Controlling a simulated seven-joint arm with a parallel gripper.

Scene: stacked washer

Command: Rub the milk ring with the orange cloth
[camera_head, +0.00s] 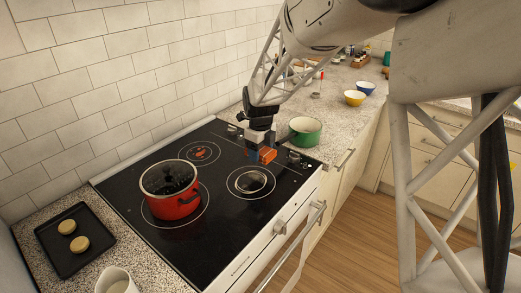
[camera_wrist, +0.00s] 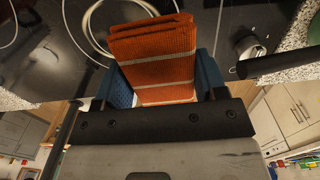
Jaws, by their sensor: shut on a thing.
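The orange cloth (camera_head: 268,154) is folded and has pale stripes. My gripper (camera_head: 262,152) is shut on it, and the cloth stands out between the blue fingers in the wrist view (camera_wrist: 152,62). The cloth is over the black cooktop, behind and slightly right of the front right burner in the head view. A pale ring, which looks like the milk ring (camera_head: 237,184), lies on that burner. It also shows as a thick whitish arc (camera_wrist: 86,28) left of the cloth in the wrist view, partly hidden by the cloth. I cannot tell whether the cloth touches the cooktop.
A red pot (camera_head: 173,195) stands on the cooktop (camera_head: 215,225) to the left. A green pan (camera_head: 305,131) stands close to the right of my gripper. A black tray (camera_head: 75,258) with two round items lies at the left. The front right of the cooktop is clear.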

